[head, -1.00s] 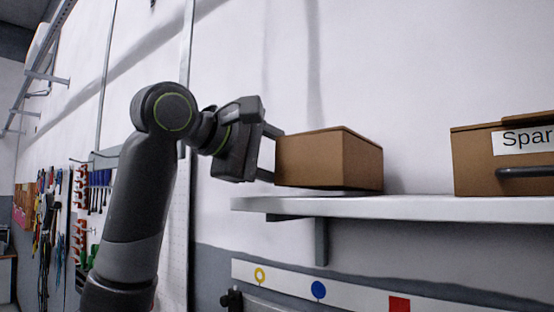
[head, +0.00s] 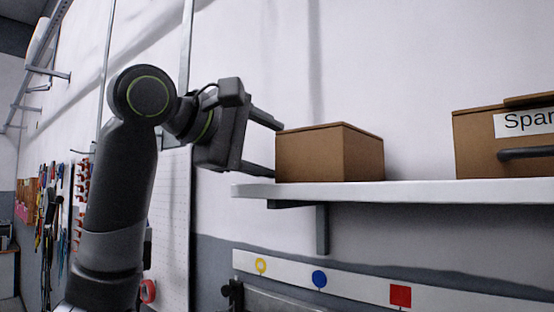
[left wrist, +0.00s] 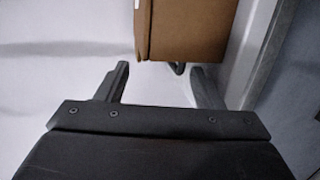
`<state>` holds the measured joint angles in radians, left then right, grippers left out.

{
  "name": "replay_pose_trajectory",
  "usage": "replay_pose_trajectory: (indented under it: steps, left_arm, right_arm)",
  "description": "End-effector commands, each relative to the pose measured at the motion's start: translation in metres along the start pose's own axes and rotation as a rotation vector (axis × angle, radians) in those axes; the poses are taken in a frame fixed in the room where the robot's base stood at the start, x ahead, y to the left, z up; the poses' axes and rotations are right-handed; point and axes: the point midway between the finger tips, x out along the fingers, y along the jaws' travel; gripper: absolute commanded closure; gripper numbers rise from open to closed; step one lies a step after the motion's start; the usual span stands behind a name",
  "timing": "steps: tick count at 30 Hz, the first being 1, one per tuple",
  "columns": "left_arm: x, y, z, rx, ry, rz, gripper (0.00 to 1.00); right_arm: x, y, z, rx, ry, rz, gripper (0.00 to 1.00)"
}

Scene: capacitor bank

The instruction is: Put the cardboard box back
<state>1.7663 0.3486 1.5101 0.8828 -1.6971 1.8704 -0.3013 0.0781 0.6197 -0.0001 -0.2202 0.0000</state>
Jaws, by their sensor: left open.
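The brown cardboard box (head: 330,153) sits upright and flat on the left part of the white wall shelf (head: 400,191). My left gripper (head: 267,150) is open at the box's left side, with one finger higher and one lower. Its fingertips are close to the box's left edge; I cannot tell whether they touch. In the left wrist view the open fingers (left wrist: 163,82) have nothing between them. A brown box (left wrist: 188,28) stands beyond them, with a small dark piece at its lower edge. My right gripper is not in view.
A larger brown box (head: 480,155) with a label, partly cut off, and a dark handle stands further right on the shelf. A gap separates the two boxes. A strip with coloured marks (head: 360,285) runs below the shelf. Tools hang on the left wall.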

Motion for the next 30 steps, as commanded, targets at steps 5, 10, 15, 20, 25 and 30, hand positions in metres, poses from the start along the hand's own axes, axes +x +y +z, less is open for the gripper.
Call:
replay_pose_trajectory:
  steps: [5, 10, 15, 20, 25, 30]
  left_arm:
    - [-0.04, -0.005, -0.001, 0.003, 0.004, 0.005, 0.39]
    - [-0.07, -0.004, -0.001, 0.0, 0.003, 0.004, 0.39]
    - [-0.088, -0.002, 0.0, 0.001, 0.002, 0.002, 0.39]
    - [-0.092, -0.001, 0.0, 0.0, 0.0, 0.001, 0.39]
    - [-0.092, 0.0, 0.0, 0.0, 0.0, 0.001, 0.39]
    - [-0.092, 0.0, 0.0, 0.0, 0.0, 0.001, 0.39]
  right_arm:
    - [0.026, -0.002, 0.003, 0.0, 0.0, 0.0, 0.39]
    - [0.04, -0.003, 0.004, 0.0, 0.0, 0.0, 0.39]
    - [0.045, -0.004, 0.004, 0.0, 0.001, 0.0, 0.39]
    - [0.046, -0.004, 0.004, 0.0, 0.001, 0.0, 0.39]
    - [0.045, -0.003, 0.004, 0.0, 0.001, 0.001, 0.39]
    - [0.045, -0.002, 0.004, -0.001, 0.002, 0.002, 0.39]
